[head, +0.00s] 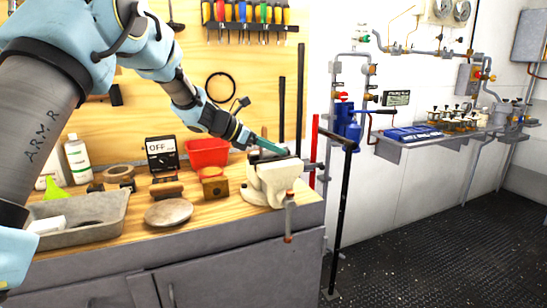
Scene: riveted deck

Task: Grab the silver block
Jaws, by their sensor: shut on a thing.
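My gripper (281,151) reaches down from the upper left over the bench vise. It is shut at the vise's top. A teal-green bar-like part (268,146) shows at its end; I cannot tell whether it is a finger. The silver block does not show clearly; at this size the fingertips and the vise hide whatever sits between them. The cream bench vise (267,184) stands at the bench's right front corner, with its handle hanging over the front edge.
The wooden bench (230,213) holds a red bin (207,152), a grey tray (84,219), a round stone-like disc (168,212) and small blocks. A black post (341,210) and a red bar (314,150) stand right of the vise. The dark floor at right is open.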

